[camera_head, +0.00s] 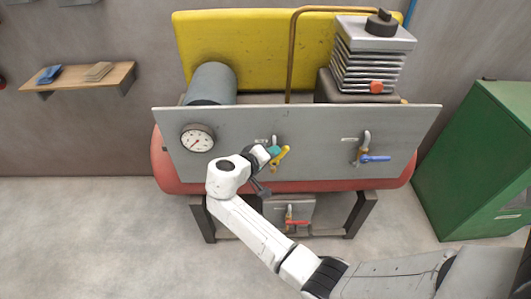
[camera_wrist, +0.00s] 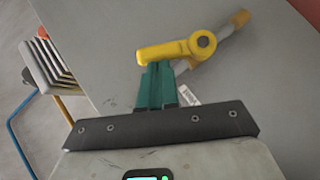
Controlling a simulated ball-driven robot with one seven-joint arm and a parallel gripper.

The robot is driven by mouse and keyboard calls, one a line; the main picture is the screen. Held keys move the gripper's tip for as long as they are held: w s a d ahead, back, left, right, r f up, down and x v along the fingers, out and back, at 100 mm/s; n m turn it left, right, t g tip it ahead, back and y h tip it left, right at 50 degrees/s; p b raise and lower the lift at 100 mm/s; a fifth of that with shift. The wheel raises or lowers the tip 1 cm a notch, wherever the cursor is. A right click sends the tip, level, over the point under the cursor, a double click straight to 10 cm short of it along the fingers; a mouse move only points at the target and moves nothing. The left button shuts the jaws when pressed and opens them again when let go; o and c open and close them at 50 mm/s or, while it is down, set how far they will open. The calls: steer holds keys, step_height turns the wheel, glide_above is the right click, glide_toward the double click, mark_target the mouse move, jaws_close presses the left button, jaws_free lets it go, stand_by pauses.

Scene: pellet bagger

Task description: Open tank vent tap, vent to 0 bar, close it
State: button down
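A blue-handled tap (camera_head: 375,158) is on the panel's right, and a red-handled tap (camera_head: 297,222) sits low under the red tank (camera_head: 165,172). A finned compressor head (camera_head: 366,65) stands behind the panel. A green cabinet (camera_head: 470,155) is at the right. The left floor is clear.

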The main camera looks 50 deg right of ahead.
steer(key=s+d+m+t+y+p, duration=0.1)
steer(key=y, duration=0.1)
steer(key=s+d+m+t+y+p, duration=0.1)
steer(key=s+m+t, duration=0.1)
steer(key=shift+d+f+y, duration=0.2)
steer(key=shift+y, duration=0.2)
steer(key=s+f+m+t+y, duration=0.1)
steer(key=d+f+t+y, duration=0.1)
steer(key=shift+s+d+m+t+p, duration=0.15)
steer(key=shift+s+m+t+p, duration=0.15)
steer(key=shift+s+m+p, duration=0.1)
steer(key=shift+f, duration=0.15)
stand_by(0.4)
step_height(320, 180, up, 6)
steer(key=r+p, duration=0.1)
steer(key=p, duration=0.5)
glide_above(286, 153)
steer(key=s, duration=0.2)
steer(key=s+b+v, duration=0.1)
steer(key=b+v, duration=0.1)
steer(key=v, duration=0.7)
steer(key=shift+s+f, duration=0.15)
steer(key=shift+f, duration=0.15)
